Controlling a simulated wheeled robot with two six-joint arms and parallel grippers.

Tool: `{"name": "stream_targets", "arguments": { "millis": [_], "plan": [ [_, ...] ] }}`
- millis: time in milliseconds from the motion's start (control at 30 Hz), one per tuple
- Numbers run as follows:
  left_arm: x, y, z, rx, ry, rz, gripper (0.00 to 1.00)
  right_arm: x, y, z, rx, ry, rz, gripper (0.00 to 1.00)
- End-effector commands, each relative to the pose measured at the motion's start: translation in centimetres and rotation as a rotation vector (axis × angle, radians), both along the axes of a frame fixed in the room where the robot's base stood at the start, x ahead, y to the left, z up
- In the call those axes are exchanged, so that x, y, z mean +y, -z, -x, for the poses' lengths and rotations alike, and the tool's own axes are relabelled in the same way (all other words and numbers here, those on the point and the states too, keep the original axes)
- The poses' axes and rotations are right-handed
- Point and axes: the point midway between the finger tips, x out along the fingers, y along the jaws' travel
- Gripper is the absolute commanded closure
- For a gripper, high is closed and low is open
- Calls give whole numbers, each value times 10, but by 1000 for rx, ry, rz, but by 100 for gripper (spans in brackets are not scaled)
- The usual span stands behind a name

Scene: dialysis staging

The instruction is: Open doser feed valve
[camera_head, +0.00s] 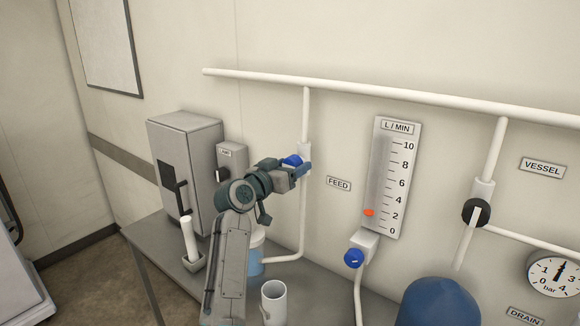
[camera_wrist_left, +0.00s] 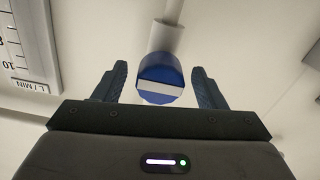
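A blue round valve knob (camera_head: 291,161) sits on the white vertical pipe, left of the FEED label (camera_head: 339,184). My left gripper (camera_head: 306,169) is at this knob and partly covers it. In the left wrist view the knob (camera_wrist_left: 160,80), with a white bar across its face, lies between the two fingers of my left gripper (camera_wrist_left: 160,85). The fingers are open, with a gap on each side of the knob. A flow gauge (camera_head: 391,178) marked L/MIN has its orange float (camera_head: 368,212) near 2. My right gripper is not in view.
Another blue knob (camera_head: 354,258) is below the gauge. A black valve handle (camera_head: 475,212) is on the right pipe. A grey cabinet (camera_head: 186,165), a white cup (camera_head: 273,300) and a blue vessel (camera_head: 440,303) stand around my left arm. A pressure dial (camera_head: 555,275) is at far right.

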Motion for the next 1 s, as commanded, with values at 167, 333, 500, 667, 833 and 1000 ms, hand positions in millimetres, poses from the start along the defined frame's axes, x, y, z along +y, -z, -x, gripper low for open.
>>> {"name": "stream_targets", "arguments": {
  "millis": [167, 333, 500, 667, 833, 1000],
  "plan": [
    [0, 0, 0, 0, 0, 0, 68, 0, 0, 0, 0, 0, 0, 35],
    [0, 0, 0, 1, 0, 0, 80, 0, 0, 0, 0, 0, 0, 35],
    [0, 0, 0, 14, 0, 18, 80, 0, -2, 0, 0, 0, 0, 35],
    [0, -1, 0, 53, -1, 71, 80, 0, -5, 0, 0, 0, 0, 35],
    [0, -2, 0, 123, -1, 168, 80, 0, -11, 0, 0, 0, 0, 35],
    [0, -2, 0, 216, -1, 294, 80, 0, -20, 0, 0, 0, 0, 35]
  ]
}}
